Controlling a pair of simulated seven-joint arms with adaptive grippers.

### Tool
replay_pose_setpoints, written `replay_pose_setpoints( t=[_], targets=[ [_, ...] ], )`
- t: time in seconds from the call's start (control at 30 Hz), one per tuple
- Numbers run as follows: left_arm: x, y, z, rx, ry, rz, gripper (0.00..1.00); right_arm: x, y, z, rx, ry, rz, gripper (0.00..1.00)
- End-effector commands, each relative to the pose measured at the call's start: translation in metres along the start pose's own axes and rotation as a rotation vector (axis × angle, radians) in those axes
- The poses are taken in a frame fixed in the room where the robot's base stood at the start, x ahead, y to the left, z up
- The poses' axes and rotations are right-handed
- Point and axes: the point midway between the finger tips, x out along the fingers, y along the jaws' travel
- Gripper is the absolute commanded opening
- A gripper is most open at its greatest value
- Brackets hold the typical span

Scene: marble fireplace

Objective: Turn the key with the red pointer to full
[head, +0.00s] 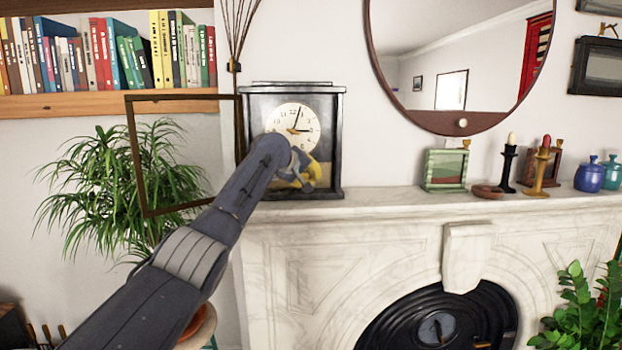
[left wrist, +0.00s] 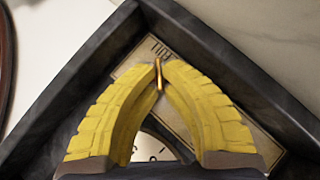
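A dark-framed mantel clock (head: 340,150) stands on the left end of the marble mantel, its round cream dial (head: 308,120) facing me. My left gripper (head: 312,181) reaches to the lower part of the clock and hides what lies behind it. In the left wrist view its yellow fingers (left wrist: 160,70) close from both sides on a thin copper-orange key (left wrist: 159,74), seen nearly edge-on. A tan plate (left wrist: 127,72) with partly hidden dark lettering lies behind the fingertips. I cannot make out a separate red pointer. My right gripper is not in view.
The clock's framed door (head: 137,155) stands swung open to the left, beside my left arm. A green picture frame (head: 446,170), candlesticks (head: 508,168) and blue jars (head: 589,178) stand farther right on the mantel (head: 400,205). The mantel just right of the clock is clear.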

Motion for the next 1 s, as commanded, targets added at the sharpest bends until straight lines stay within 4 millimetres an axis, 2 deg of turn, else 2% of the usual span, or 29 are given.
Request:
replay_pose_setpoints(
  t=[0.5, 1.0],
  targets=[
    [0.0003, 0.0035, 0.001, 0.131, 0.0, -0.129, 0.0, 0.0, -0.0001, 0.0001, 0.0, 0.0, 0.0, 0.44],
    [0.0008, 0.0034, 0.0011, 0.163, 0.0, -0.161, 0.0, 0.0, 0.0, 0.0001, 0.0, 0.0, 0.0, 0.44]
  ],
)
